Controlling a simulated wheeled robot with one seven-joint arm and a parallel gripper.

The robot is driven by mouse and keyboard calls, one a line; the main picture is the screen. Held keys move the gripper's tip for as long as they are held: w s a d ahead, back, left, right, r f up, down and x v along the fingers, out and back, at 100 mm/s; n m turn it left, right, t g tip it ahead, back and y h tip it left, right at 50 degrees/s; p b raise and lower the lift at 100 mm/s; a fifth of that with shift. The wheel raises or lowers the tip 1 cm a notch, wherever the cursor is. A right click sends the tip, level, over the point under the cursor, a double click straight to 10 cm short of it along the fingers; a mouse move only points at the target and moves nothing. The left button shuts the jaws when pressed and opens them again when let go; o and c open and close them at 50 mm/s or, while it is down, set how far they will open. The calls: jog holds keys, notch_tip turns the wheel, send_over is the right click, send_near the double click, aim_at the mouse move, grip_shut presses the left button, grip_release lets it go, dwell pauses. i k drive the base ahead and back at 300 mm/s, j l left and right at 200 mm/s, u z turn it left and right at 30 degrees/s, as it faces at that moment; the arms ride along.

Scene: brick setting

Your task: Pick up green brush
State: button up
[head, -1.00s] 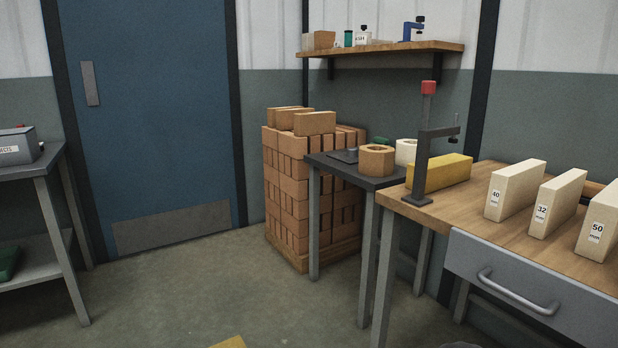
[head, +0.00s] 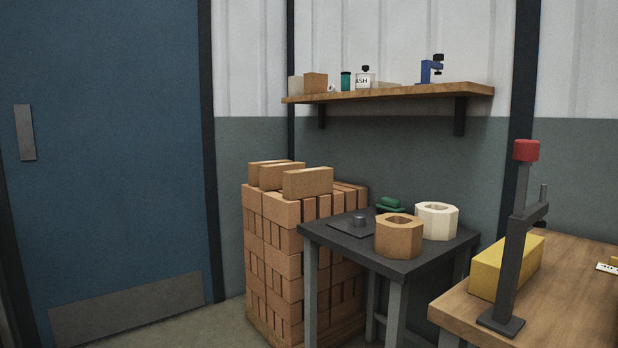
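A small green object, which looks like the green brush (head: 390,203), lies near the back edge of the small dark table (head: 330,240). It is behind the brown octagonal block (head: 398,236) and left of the cream octagonal block (head: 436,221), and its lower part is partly hidden. My gripper is not in view.
A brick stack (head: 290,240) stands left of the dark table. A wooden bench (head: 560,310) with a yellow block (head: 505,266) and a dark red-topped stand (head: 512,240) is at the right. A wall shelf (head: 390,94) hangs above. Some floor shows before the blue door (head: 110,150).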

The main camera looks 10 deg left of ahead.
aim_at(388, 205)
jog(key=i+j+z, duration=0.1)
jog(key=i+j, duration=1.85)
jog(key=k+j, duration=0.05)
jog(key=j, duration=0.05)
